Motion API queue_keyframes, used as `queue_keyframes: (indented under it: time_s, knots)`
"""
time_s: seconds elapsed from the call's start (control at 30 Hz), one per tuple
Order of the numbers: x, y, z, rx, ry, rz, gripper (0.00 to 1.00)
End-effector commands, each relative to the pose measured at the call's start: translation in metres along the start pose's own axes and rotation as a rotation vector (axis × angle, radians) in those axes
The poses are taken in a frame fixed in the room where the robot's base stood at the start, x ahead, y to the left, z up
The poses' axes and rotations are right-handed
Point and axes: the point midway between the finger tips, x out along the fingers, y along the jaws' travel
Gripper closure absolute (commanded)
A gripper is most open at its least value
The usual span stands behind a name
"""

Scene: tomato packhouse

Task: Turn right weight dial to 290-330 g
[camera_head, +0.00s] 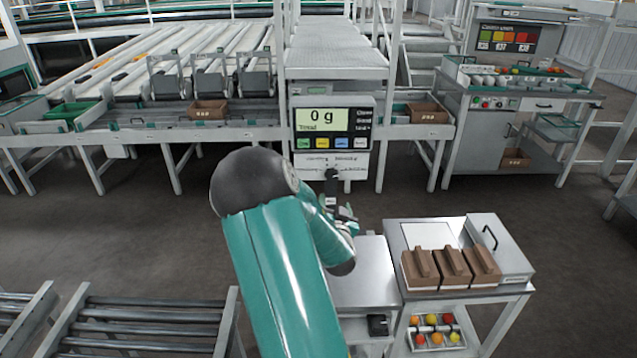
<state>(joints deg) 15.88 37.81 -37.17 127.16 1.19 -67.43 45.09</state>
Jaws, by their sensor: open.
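Only this one dial is plain to see. My teal arm reaches forward from the bottom, and my gripper (333,189) is at its far end, just below the knob in the picture. The gripper is open with nothing seen in it. It is small and dark here, and I cannot tell whether its fingers touch or surround the knob.
A steel side table (404,288) with several brown cartons (451,266) stands at the front right. Roller conveyors (145,325) lie at the front left. A grading bench (510,101) stands at the back right. The floor before the display is clear.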

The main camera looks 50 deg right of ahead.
Motion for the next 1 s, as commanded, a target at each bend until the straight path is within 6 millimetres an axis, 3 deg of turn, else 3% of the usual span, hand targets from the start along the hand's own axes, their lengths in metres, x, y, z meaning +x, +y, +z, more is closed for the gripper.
queue_keyframes:
  time_s: [0.27, 0.8, 1.0]
  knots:
    - [0.015, 0.011, -0.003, -0.005, 0.02, -0.001, 0.39]
    - [0.114, 0.011, -0.005, -0.006, 0.019, -0.002, 0.39]
    - [0.135, 0.009, -0.004, -0.006, 0.018, -0.002, 0.39]
